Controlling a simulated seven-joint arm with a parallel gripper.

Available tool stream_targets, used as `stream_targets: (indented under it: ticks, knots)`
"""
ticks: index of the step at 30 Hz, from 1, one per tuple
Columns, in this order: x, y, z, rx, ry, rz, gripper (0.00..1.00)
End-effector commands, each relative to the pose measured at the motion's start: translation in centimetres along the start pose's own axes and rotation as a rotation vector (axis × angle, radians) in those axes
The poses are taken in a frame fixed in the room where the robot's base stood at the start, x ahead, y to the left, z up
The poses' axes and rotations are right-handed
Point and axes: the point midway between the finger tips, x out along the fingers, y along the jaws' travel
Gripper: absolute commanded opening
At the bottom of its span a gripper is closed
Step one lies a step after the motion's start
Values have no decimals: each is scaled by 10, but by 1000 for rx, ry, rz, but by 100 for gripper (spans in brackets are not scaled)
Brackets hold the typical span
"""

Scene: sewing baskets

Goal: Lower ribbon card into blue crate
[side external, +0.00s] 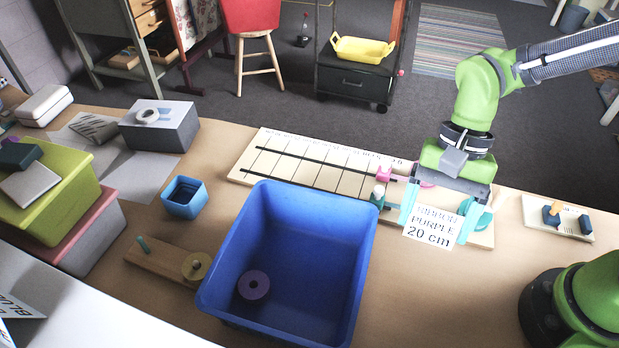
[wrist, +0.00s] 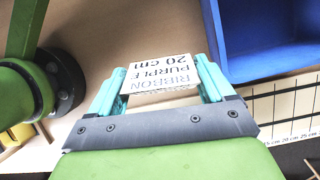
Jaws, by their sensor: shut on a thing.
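The ribbon card (side external: 431,229) is a white card printed "RIBBON PURPLE 20 cm". My gripper (side external: 436,222) is shut on it, with a teal finger at each side edge; the wrist view shows the card (wrist: 158,74) between the fingertips (wrist: 160,76). The blue crate (side external: 352,215) is a deep, open-topped box on the table, left of my gripper in the side view. A purple ring (side external: 253,285) lies on its floor. The card is apart from the crate, to the right of its rim. The crate's wall (wrist: 265,65) shows at the upper right of the wrist view.
A marked measuring board (side external: 262,165) lies behind the crate and runs under my gripper. A small blue box (side external: 185,197) and a wooden peg board (side external: 160,262) stand left of the crate. A small board with blocks (side external: 553,219) is at the right.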

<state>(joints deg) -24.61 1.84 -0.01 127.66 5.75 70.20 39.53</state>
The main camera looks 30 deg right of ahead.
Motion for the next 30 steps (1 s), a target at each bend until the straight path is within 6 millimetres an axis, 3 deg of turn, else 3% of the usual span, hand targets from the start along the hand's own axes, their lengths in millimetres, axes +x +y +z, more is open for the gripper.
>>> stream_targets:
  ticks: [12, 21, 30]
  knots:
    - [-34, -68, 36, -2, -1, 0, 54]
    - [-26, -122, 50, -1, -2, 3, 54]
    - [-14, -151, 54, 0, -1, 1, 54]
